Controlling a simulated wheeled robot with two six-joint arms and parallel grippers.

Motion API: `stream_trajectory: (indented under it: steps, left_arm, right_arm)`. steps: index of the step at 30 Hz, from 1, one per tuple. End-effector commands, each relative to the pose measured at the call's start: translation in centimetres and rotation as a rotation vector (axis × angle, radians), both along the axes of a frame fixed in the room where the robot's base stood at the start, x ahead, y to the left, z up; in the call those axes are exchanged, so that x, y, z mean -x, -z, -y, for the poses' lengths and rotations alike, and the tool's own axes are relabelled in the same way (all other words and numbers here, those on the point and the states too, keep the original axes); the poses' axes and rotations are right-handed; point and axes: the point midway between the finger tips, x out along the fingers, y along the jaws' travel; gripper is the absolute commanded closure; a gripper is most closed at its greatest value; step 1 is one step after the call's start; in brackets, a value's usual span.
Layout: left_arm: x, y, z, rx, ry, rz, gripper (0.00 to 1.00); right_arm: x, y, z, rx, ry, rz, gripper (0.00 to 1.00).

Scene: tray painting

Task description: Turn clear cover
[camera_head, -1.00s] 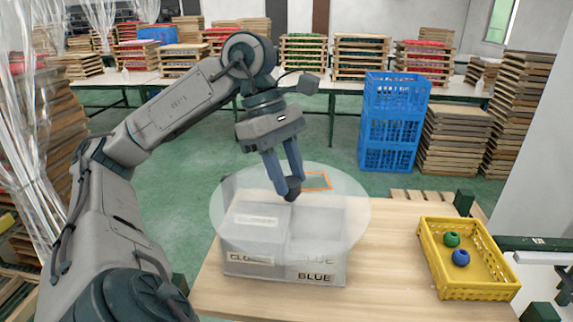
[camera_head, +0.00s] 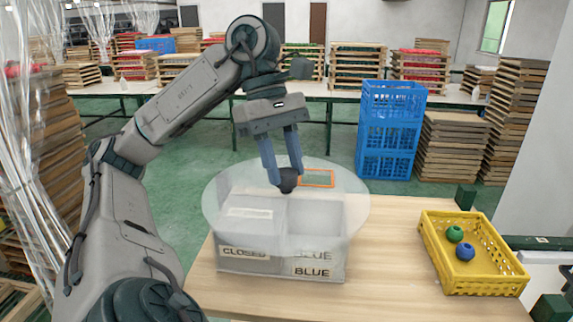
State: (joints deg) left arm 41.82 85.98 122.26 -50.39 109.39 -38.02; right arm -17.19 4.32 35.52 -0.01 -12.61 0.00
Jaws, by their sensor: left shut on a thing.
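The round clear cover (camera_head: 222,200) lies over a grey box (camera_head: 250,262) on the wooden table. A dark knob (camera_head: 287,182) stands near the cover's middle. My left gripper (camera_head: 286,178) comes down from above and is shut on this knob. An orange rectangular outline (camera_head: 317,179) shows at the cover's back, just right of the knob. The box has two front compartments seen through the cover. The left one carries a "CLOSED" label (camera_head: 244,253), and the right one has "BLUE" (camera_head: 312,272) on its front. My right gripper is not in view.
A yellow basket (camera_head: 475,284) on the table's right holds a green ball (camera_head: 455,234) and a blue ball (camera_head: 465,252). Blue crates (camera_head: 386,130) stand on the floor behind. The table between box and basket is clear.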

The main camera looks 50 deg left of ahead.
Motion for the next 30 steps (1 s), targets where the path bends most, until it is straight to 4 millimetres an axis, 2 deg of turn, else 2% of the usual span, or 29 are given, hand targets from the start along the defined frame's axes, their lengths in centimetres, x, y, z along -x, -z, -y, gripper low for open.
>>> stream_trajectory:
  steps: [5,6,9,17,20,23,30]
  left_arm:
    - [0.0,0.0,0.1,0.002,0.001,0.0,1.0]
    - [0.0,0.1,0.1,0.002,0.002,-0.001,0.63]
    - [0.0,0.1,0.1,0.002,0.002,-0.001,0.45]
    - [0.0,0.0,0.0,0.001,0.001,-0.002,0.45]
    - [0.0,-0.6,-0.1,0.002,0.0,-0.001,0.45]
    - [0.0,-2.0,-0.6,0.002,0.0,-0.001,0.45]
    - [0.1,-6.7,-2.5,0.002,-0.001,-0.002,0.45]
  right_arm:
    - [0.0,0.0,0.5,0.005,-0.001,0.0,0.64]
    - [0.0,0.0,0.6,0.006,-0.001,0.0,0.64]
    - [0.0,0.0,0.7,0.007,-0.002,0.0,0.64]
    - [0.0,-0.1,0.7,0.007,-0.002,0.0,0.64]
    - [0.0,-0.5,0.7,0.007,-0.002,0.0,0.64]
    - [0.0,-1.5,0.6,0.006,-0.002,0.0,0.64]
    - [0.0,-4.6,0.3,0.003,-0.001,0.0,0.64]
